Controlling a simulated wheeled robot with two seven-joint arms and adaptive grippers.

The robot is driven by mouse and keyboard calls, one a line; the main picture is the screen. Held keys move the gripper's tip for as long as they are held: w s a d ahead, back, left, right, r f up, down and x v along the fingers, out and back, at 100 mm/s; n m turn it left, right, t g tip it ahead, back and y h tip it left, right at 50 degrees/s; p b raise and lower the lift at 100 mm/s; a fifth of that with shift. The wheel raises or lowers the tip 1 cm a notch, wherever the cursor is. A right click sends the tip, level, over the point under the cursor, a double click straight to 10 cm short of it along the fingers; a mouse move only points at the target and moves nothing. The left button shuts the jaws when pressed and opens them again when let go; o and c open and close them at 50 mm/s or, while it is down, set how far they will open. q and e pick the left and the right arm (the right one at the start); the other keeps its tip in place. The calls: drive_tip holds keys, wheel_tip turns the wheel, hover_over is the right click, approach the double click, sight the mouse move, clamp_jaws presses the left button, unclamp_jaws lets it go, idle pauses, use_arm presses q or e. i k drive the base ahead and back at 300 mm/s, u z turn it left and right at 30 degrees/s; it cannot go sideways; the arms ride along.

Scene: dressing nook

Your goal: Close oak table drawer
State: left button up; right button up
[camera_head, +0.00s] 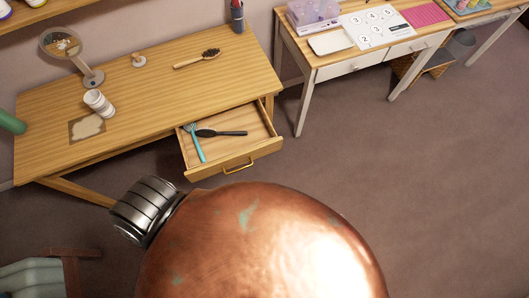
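The oak table (150,90) stands at the upper left. Its drawer (250,152) is pulled well out from the right part of the table front, toward me. The drawer has a brass-coloured handle (238,167) on its front. Inside lie a teal long-handled item (196,143) and a black brush (222,133), both below the rim. Neither of my grippers is in view. Nothing is seen touching the drawer or its handle.
The table top holds a round mirror (62,45), a white cup (98,102), a hairbrush (197,59) and a pencil holder (237,16). A white-framed desk (352,62) stands right. A chair (35,278) is lower left. The floor (430,190) at right is clear.

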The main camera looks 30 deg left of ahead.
sight(222, 153)
drive_tip(key=z, duration=0.65)
drive_tip(key=k, duration=0.75)
drive_tip(key=u, duration=1.4)
